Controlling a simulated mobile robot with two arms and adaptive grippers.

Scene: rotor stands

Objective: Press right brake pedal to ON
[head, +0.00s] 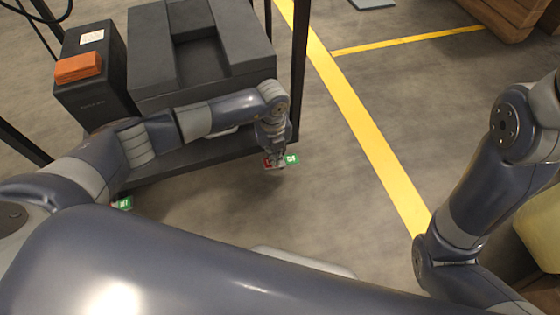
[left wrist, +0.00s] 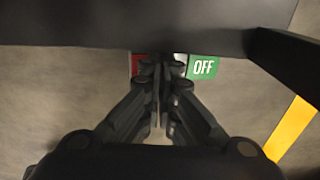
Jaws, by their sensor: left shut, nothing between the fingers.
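The right brake pedal (head: 292,159) is at the lower right corner of the dark wheeled stand (head: 215,150). It has a red part on the left and a green part on the right. In the left wrist view the green part (left wrist: 204,67) reads OFF, and a strip of the red part (left wrist: 137,65) shows beside the fingers. My left gripper (head: 273,158) points down at the pedal with its fingers shut and empty. In the left wrist view its fingertips (left wrist: 160,62) cover the pedal's middle; I cannot tell whether they touch it. My right gripper is out of view.
Another pedal with a green label (head: 123,203) shows at the stand's lower left, partly behind my left arm. Dark blocks (head: 200,50) and a black box with an orange top (head: 90,75) sit on the stand. A black post (head: 299,60) rises near the pedal.

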